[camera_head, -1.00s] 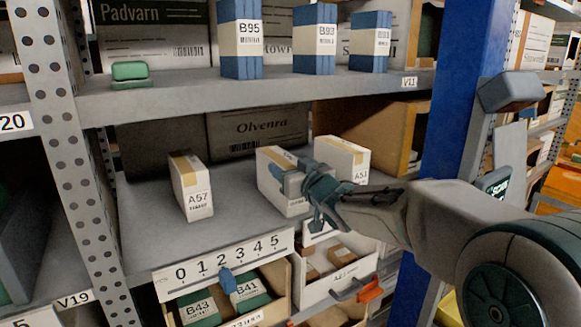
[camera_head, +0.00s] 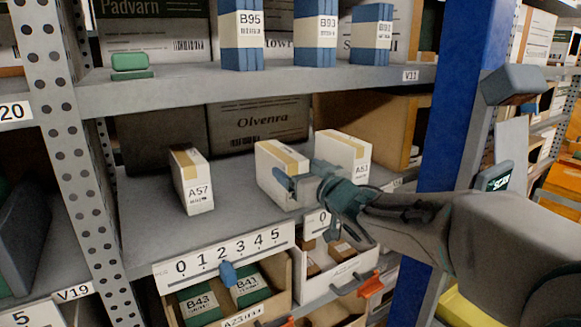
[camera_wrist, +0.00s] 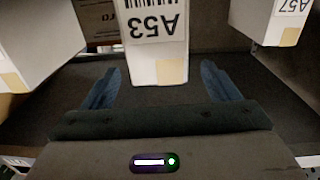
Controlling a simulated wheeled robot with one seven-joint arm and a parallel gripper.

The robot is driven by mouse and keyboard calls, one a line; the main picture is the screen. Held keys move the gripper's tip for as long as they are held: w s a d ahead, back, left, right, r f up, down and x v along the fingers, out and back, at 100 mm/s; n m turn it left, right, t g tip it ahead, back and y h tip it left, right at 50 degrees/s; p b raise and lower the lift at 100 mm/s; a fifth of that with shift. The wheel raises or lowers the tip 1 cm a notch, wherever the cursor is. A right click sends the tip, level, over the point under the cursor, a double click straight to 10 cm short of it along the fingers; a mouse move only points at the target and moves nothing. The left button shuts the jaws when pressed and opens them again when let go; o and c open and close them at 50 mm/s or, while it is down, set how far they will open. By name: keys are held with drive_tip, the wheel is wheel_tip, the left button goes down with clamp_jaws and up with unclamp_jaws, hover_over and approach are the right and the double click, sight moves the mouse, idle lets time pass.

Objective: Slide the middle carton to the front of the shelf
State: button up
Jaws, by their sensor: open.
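The middle carton (camera_head: 281,160) is white with a tan tape strip and stands upright on the middle shelf (camera_head: 150,228). The wrist view shows its end face, labelled A53 (camera_wrist: 158,62), upside down. My gripper (camera_head: 306,199) is open at the carton's front. In the wrist view its two dark blue fingers (camera_wrist: 160,80) stand on either side of the carton's near end, with gaps visible on both sides. The gripper hides the carton's label and lower front in the head view.
Carton A57 (camera_head: 192,182) stands to the left, and another white carton (camera_head: 343,152) stands close on the right. A numbered strip (camera_head: 224,251) with a blue slider (camera_head: 228,273) runs along the shelf front. The upper shelf (camera_head: 270,90) is overhead; a blue post (camera_head: 447,130) stands right.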

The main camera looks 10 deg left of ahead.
drive_tip(key=v, duration=0.8)
drive_tip(key=shift+w, duration=0.1)
